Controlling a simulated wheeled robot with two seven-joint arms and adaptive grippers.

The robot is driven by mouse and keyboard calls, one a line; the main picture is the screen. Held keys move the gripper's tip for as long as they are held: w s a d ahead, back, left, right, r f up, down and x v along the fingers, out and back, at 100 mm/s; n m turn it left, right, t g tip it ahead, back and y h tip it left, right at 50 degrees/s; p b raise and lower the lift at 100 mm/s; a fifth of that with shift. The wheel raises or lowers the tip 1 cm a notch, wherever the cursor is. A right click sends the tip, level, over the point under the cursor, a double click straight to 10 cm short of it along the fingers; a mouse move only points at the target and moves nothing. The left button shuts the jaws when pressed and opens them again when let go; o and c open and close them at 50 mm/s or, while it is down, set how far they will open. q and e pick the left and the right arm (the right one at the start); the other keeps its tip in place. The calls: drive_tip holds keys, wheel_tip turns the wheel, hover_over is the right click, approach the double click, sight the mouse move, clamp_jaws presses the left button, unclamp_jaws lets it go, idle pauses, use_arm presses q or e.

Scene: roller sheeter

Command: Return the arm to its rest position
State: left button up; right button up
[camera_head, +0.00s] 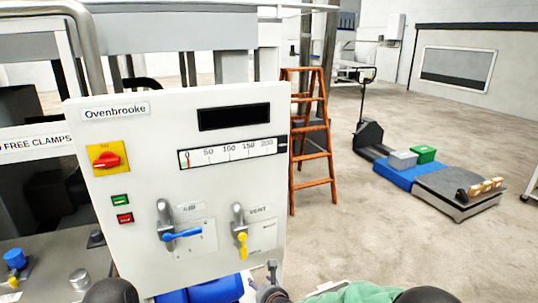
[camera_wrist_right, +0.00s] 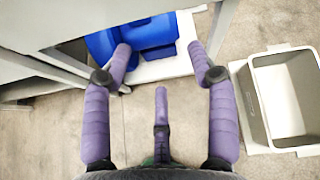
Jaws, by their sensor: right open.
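My right gripper (camera_head: 270,284) shows at the bottom edge of the head view, in front of the lower right corner of the white control panel (camera_head: 140,250). Most of it is cut off there. In the right wrist view, my right gripper (camera_wrist_right: 160,52) has its purple fingers spread wide, with nothing between them. Blue rounded parts (camera_wrist_right: 150,32) lie beyond the fingertips on a white base. My left gripper is not in view.
The panel carries a red rotary switch (camera_head: 106,160), a blue-handled lever (camera_head: 181,235) and a yellow-handled lever (camera_head: 242,240). A grey bin (camera_wrist_right: 285,100) stands right of the gripper.

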drive_tip(key=s+d+f+n+g, duration=0.2)
drive_tip(key=s+d+f+n, duration=0.15)
drive_tip(key=f, duration=0.25)
drive_tip(key=s+d+f+n+g+h+p, duration=0.1)
drive_tip(key=s+d+f+n, duration=0.2)
drive_tip(key=s+f+n, duration=0.25)
drive_tip(key=s+d+f+n+g, duration=0.2)
drive_tip(key=s+d+f+n, duration=0.15)
drive_tip(key=f, duration=0.25)
drive_tip(key=s+d+f+n+g, duration=0.1)
drive_tip(key=s+f+n, duration=0.3)
drive_tip(key=s, duration=0.5)
drive_tip(key=s+d+f+n+g+p, duration=0.1)
drive_tip(key=s+f+n+g, duration=0.3)
drive_tip(key=s+n, duration=0.5)
drive_tip(key=shift+s+d, duration=0.4)
